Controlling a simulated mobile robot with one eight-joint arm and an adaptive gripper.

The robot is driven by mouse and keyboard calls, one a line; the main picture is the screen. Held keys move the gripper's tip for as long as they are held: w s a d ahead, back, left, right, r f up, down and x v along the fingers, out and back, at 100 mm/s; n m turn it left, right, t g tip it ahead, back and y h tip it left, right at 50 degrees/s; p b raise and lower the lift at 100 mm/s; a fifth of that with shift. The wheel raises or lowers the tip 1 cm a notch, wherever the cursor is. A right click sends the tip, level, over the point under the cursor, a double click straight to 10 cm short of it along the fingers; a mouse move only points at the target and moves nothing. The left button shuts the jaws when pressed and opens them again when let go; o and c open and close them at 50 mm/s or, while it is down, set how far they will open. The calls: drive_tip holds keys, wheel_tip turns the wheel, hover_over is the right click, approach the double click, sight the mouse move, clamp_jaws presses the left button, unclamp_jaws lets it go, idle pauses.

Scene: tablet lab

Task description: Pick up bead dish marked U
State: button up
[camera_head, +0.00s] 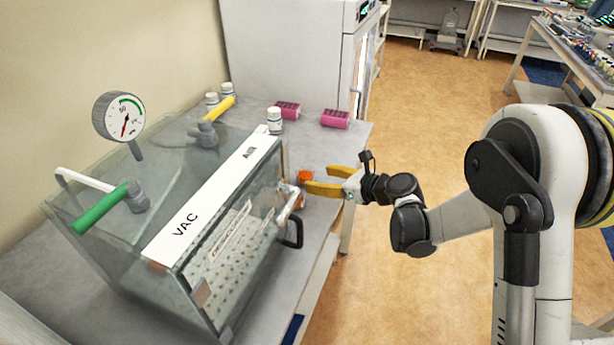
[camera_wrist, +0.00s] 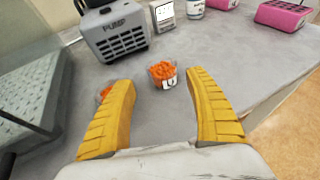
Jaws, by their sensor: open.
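A small clear dish of orange beads (camera_wrist: 162,70) stands on the grey bench, with a white label on its near side that appears to read U. In the wrist view it lies between and just beyond the fingertips of my gripper (camera_wrist: 160,82). My gripper has yellow fingers, is open and holds nothing. A second patch of orange beads (camera_wrist: 105,92) shows beside the left finger, which partly hides it; its mark cannot be read. In the head view, orange beads (camera_head: 304,176) show just left of my gripper (camera_head: 319,179); which dish this is I cannot tell.
A clear vacuum chamber (camera_head: 225,230) with an open-looking front handle stands left of my gripper. A grey pump box (camera_wrist: 115,35) stands behind the dishes. White bottles (camera_head: 274,121) and pink boxes (camera_head: 335,119) stand farther back. The bench's right edge is close.

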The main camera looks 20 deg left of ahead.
sight(307, 175)
drive_tip(key=b+x, duration=0.2)
drive_tip(key=x, duration=0.5)
drive_tip(key=shift+w, duration=0.15)
drive_tip(key=shift+r, duration=0.1)
drive_tip(key=shift+c, duration=0.6)
drive_tip(key=c, duration=0.9)
